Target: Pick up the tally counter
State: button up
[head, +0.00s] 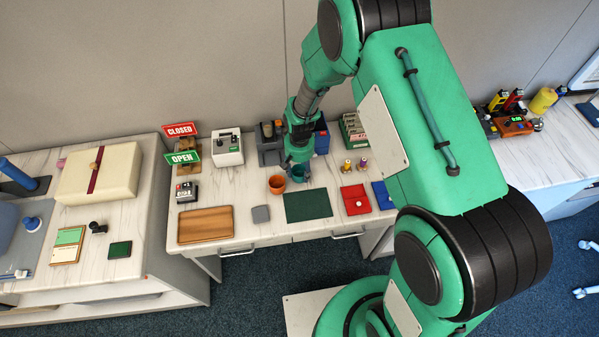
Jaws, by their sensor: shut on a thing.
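My gripper (298,168) points down over the back middle of the desk, in front of the dark blue box. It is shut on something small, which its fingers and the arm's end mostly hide. I cannot make out clearly whether this is the tally counter. A teal round cup-like thing (299,175) shows right at the fingertips; I cannot tell if they touch it. A small dark device with a pale and red face (186,192) sits at the desk's left, apart from my gripper.
An orange cup (277,184) stands just left of my gripper. A dark green mat (307,205), a grey pad (261,214) and a wooden tray (205,236) lie in front. A red tray (355,207) and small stamps (347,167) are at right. OPEN and CLOSED signs (184,157) stand at left.

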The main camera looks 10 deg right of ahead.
jog(key=shift+f, duration=0.3)
jog(key=shift+f, duration=0.15)
jog(key=o, duration=1.1)
notch_tip(320, 180, up, 12)
jog(key=shift+r+p, duration=0.2)
jog(key=shift+p, duration=0.7)
